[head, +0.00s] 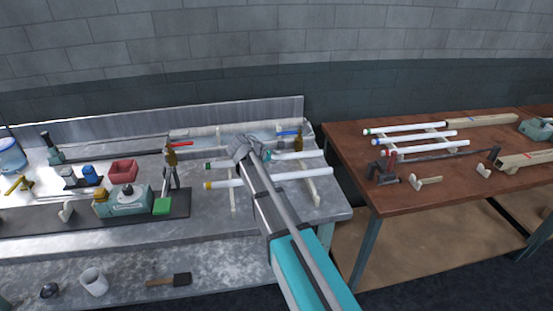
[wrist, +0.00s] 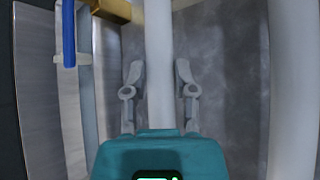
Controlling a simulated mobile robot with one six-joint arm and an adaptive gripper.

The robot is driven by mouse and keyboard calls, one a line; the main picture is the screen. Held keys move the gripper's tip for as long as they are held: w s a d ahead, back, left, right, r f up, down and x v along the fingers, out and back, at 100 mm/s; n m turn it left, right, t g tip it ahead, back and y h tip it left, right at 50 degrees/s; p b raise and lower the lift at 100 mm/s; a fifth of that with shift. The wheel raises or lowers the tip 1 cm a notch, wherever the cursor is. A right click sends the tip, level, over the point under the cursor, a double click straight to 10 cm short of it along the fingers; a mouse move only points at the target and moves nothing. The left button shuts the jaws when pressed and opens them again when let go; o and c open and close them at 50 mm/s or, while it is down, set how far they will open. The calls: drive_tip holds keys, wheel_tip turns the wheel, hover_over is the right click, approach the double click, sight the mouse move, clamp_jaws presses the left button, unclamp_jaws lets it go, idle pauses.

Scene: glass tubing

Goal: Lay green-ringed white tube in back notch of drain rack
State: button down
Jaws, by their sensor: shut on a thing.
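The white tube (wrist: 159,50) runs between the two fingers of my gripper (wrist: 160,92), which is shut on it. In the head view the held tube (head: 300,155) lies roughly level over the left metal bench, with a dark green end at its left. My wrist and arm cover its middle. Pale rack supports (head: 232,200) stand under the tubes there; I take these as the drain rack. A yellow-ended white tube (head: 290,176) lies on them in front, parallel to the held tube. I cannot tell whether the held tube touches the back notch.
A blue-handled item (head: 289,133) and a brass-coloured part lie close behind the held tube. A small figure-like stand (head: 171,165) and a green-grey box (head: 122,200) are to the left. The wooden table (head: 350,165) at right holds another rack with several white tubes.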

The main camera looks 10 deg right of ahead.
drive_tip(key=shift+f+b, duration=0.5)
drive_tip(key=shift+c, duration=2.1)
unclamp_jaws()
drive_tip(key=shift+r, duration=0.15)
drive_tip(key=shift+a+r+p, duration=0.1)
drive_tip(key=shift+r+p, duration=0.55)
drive_tip(key=shift+p, duration=0.15)
drive_tip(key=p+v, duration=0.6)
drive_tip(key=v, duration=0.5)
drive_tip(key=shift+s+a, duration=0.2)
drive_tip(key=shift+a, duration=0.05)
drive_tip(key=s+d+f+m+g+y, duration=0.1)
drive_tip(key=s+d+m, duration=0.1)
drive_tip(key=s, duration=0.2)
drive_tip(key=s+d+f+m+g+y, duration=0.1)
drive_tip(key=s+d+f+m, duration=0.1)
drive_tip(key=s+d+m, duration=0.1)
drive_tip(key=s+d+f+m+g+y, duration=0.1)
drive_tip(key=s+d+f+m+y, duration=0.1)
drive_tip(key=s, duration=0.3)
drive_tip(key=shift+s+d+f+m, duration=0.25)
drive_tip(key=shift+s+d+m, duration=0.1)
drive_tip(key=shift+s+m, duration=0.05)
drive_tip(key=s+f+m+g+y, duration=0.2)
drive_tip(key=s+m+y, duration=0.3)
drive_tip(key=s, duration=0.6)
drive_tip(key=shift+s+d+m, duration=0.35)
drive_tip(key=shift+d+m, duration=0.1)
drive_tip(key=shift+m, duration=0.75)
